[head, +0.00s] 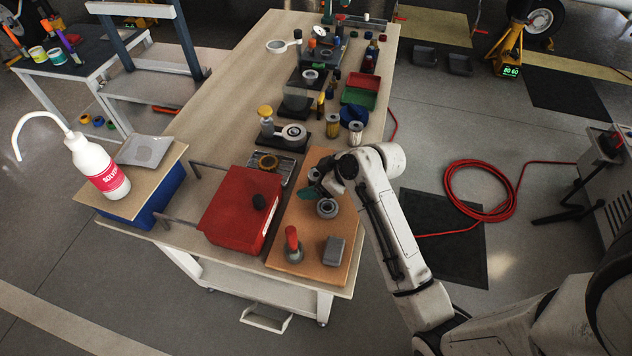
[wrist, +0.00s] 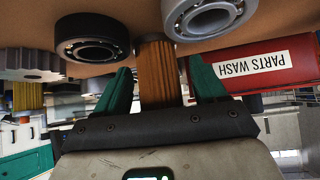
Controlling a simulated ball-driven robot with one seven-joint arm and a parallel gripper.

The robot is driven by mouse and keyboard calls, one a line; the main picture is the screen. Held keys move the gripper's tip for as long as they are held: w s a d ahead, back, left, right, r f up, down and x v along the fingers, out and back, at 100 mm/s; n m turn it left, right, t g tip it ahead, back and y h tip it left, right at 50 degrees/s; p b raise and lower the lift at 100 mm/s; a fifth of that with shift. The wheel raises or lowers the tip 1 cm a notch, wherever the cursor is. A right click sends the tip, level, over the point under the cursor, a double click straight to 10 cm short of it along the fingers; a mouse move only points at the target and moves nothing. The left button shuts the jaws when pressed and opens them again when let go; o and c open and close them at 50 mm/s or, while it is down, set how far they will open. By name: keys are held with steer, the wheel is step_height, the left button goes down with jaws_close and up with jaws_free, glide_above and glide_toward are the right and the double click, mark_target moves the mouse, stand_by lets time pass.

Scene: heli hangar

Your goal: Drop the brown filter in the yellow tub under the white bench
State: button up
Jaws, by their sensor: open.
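The brown filter (wrist: 155,72) is a pleated upright cylinder in the wrist view, where the scene appears upside down. My gripper (wrist: 162,80) is open, with one green finger on each side of the filter; I cannot tell whether either finger touches it. In the head view my gripper (head: 314,193) is low over the orange-brown board on the long bench, and the filter cannot be made out there. A small round yellow tub (head: 85,118) shows at far left, low under the white-framed bench (head: 75,62).
Bearings stand close by the filter: a dark one (wrist: 92,38) and a grey one (wrist: 205,16). The red parts-wash box (head: 240,210) is left of my gripper. A red-handled tool (head: 292,244) and grey block (head: 334,250) stand in front. A red hose (head: 480,190) lies on the floor.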

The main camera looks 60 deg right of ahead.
steer(key=shift+w+f, duration=0.35)
steer(key=c, duration=1.1)
